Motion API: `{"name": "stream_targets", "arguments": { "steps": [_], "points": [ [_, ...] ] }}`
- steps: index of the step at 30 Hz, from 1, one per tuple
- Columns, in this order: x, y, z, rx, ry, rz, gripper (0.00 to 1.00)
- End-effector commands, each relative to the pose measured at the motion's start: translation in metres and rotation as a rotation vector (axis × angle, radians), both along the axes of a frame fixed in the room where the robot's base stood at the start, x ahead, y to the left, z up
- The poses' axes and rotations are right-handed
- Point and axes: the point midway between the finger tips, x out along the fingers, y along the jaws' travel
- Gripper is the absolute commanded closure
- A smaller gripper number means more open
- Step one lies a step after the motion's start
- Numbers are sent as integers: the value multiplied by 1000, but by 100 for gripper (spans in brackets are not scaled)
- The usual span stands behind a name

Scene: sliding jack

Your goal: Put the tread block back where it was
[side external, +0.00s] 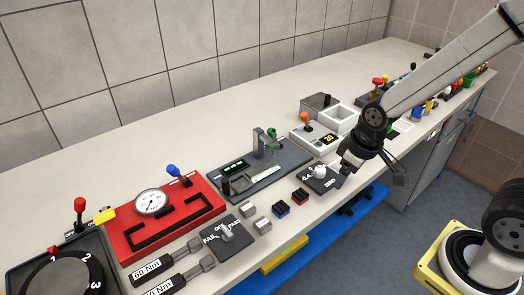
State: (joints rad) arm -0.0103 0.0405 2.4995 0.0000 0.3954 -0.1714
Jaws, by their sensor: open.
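I cannot tell for sure which piece is the tread block. My gripper (353,164) is open, low over the bench front, beside and to the right of a black plate with a white knob (320,172). It is apart from the small blocks. Its fingertips are small and partly hidden, and I see nothing held.
A dark grey slide fixture (265,160) with a green display stands behind the blocks. A red gauge board (170,215), a FAIL/PASS switch plate (226,236) and torque wrenches (165,270) are left. A white box with an orange knob (312,134) stands behind my gripper.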

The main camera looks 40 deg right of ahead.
Motion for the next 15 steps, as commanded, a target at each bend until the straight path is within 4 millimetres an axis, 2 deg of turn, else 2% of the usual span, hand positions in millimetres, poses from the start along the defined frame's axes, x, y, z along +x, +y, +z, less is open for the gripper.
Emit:
{"name": "stream_targets", "arguments": {
  "steps": [6,15],
  "points": [
    [-13,-3,-2,34,-23,-161,16],
    [-14,-3,-2,37,-26,-180,16]
  ]
}}
